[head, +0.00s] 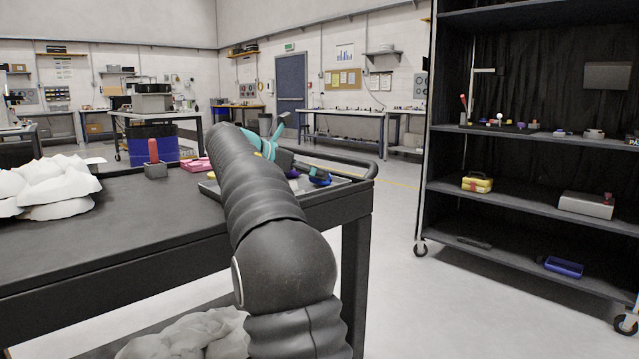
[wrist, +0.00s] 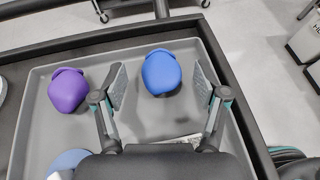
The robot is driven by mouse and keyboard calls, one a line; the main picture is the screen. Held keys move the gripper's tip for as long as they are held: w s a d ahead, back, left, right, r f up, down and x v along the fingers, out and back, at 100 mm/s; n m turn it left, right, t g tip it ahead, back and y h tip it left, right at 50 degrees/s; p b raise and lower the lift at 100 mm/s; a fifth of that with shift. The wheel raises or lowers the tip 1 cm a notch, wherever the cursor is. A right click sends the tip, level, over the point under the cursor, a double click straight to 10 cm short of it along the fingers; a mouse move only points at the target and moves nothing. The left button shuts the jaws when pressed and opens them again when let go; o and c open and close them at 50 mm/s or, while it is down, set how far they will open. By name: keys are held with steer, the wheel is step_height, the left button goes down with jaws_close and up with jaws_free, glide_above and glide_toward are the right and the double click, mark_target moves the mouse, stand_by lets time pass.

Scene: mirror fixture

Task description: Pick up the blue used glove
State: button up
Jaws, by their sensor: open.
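The blue used glove (wrist: 161,72) is a rounded, bunched blue shape lying on a grey tray (wrist: 35,115) in the wrist view. In the head view the blue glove (head: 321,180) shows small at the tray's right side, partly covered by my gripper. My gripper (wrist: 161,86) is open and empty, its two fingers spread to the left and right of the glove in the picture. I cannot tell its height above the glove. A similar purple bundle (wrist: 68,90) lies to the left, outside the left finger.
A light blue item (wrist: 70,160) lies at the tray's lower left, and a pale flat item shows near my gripper's base. The tray has a raised rim. White lumpy bags (head: 50,187) and a small grey box (head: 156,170) stand left on the dark table. A shelf stands right.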

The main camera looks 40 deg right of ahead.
steer(key=x, duration=0.2)
steer(key=shift+d+f, duration=0.25)
steer(key=shift+d, duration=0.1)
steer(key=shift+r, duration=0.1)
steer(key=c, duration=0.8)
steer(key=shift+c, duration=0.2)
steer(key=shift+r, duration=0.1)
